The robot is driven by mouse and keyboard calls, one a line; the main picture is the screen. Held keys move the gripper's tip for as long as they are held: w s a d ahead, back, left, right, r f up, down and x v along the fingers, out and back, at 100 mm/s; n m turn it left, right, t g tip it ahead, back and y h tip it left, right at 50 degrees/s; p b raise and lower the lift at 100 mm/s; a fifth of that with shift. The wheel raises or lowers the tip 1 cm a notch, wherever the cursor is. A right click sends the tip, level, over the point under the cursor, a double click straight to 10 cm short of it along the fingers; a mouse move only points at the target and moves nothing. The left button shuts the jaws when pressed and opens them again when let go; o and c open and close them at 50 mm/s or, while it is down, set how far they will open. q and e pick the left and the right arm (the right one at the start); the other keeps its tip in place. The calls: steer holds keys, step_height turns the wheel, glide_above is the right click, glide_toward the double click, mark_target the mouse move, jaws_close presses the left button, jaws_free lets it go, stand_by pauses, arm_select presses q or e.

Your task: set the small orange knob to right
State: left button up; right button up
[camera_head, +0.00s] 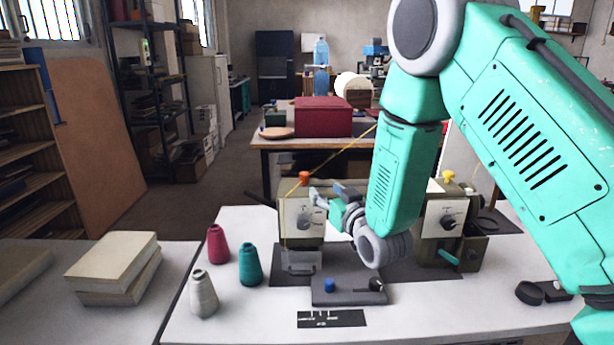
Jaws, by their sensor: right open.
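The small orange knob (304,177) sits on top of the left machine (300,214), which has a pale front panel with a dial. Which way the knob is set is too small to tell. My right arm reaches in from the right, and its open gripper (322,196) is in front of the machine's upper right part. The gripper is a little below and to the right of the orange knob, apart from it in the picture. The gripper and arm hide the machine's right side. My left gripper is not in view.
A second machine (449,222) with a yellow knob (448,176) stands to the right. Crimson (217,245), teal (250,265) and white (203,294) thread cones stand at left. A dark base with a blue knob (329,285) is in front. A thin yellow strand rises past the orange knob.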

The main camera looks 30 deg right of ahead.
mark_target(307, 177)
steer(key=w, duration=1)
steer(key=shift+w+d+p, duration=0.2)
steer(key=shift+d+p, duration=0.1)
steer(key=shift+d, duration=0.1)
steer(key=shift+w+d, duration=0.3)
steer(key=shift+a, duration=0.1)
steer(key=shift+a+r, duration=0.1)
steer(key=shift+a, duration=0.1)
steer(key=c, duration=0.3)
steer(key=shift+a, duration=0.1)
jaws_close()
